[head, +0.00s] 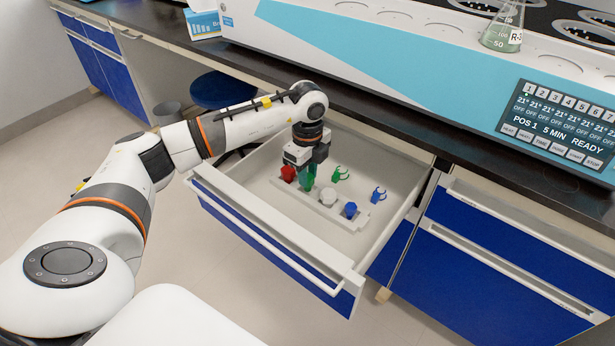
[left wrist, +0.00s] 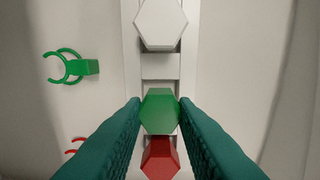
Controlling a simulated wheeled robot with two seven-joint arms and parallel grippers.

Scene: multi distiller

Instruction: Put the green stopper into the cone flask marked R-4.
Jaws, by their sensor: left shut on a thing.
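The green stopper (left wrist: 160,108) sits in a white rack inside the open drawer, between a red stopper (left wrist: 160,157) and a white stopper (left wrist: 161,22). My left gripper (left wrist: 160,110) is over the rack with its teal fingers shut on the green stopper's sides. In the head view the left gripper (head: 308,178) hides most of the green stopper. A cone flask (head: 503,32) with pale green liquid stands on the machine at the top right; its label starts with "R-", and the digit is hard to read. My right gripper is not in view.
The white rack (head: 340,219) also holds a blue stopper (head: 350,210). A green clip (head: 340,174) and a blue clip (head: 378,195) lie on the drawer floor. The drawer's front wall (head: 270,225) and the dark counter edge (head: 400,140) border the arm's space.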

